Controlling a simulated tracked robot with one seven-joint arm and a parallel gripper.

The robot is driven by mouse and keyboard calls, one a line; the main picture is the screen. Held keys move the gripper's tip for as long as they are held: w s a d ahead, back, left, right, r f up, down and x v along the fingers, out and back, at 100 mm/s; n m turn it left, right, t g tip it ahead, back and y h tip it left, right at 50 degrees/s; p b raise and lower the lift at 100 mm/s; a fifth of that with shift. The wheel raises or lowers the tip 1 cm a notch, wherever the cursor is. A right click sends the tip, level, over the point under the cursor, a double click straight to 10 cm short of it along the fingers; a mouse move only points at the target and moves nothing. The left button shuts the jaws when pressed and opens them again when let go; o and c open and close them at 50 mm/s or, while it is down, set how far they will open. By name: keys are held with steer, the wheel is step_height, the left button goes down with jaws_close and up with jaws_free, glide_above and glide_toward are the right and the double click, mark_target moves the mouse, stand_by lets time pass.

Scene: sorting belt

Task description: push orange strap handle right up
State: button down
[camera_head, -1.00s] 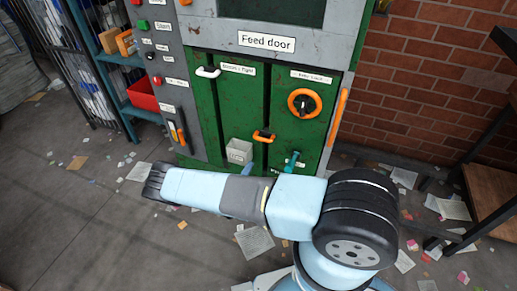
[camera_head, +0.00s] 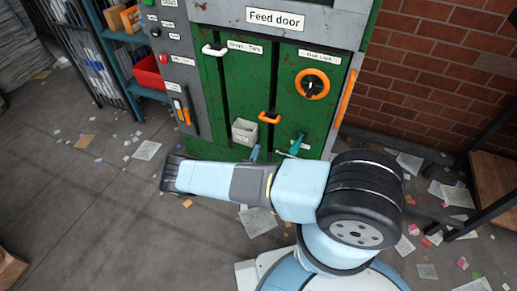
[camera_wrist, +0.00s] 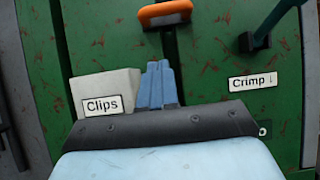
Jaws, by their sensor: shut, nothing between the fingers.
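The orange strap handle (camera_head: 270,116) sits on a dark vertical slot in the green machine front, with more of the slot running above it. My gripper (camera_wrist: 158,80) is shut and empty. Its blue fingers point up toward the handle from below, apart from it. In the head view the fingertips (camera_head: 254,153) show just over my arm, below and slightly left of the handle. The rest of the gripper is hidden there.
A pale "Clips" box (camera_wrist: 105,92) stands just left of my fingers. A teal lever (camera_wrist: 258,40) labelled "Crimp" is to the right. Above are an orange ring knob (camera_head: 312,84) and a white handle (camera_head: 214,50) on another slot.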

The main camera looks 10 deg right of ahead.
steer(key=w+d+r, duration=0.4)
steer(key=w+r, duration=0.2)
steer(key=r, duration=0.2)
steer(key=shift+d, duration=0.1)
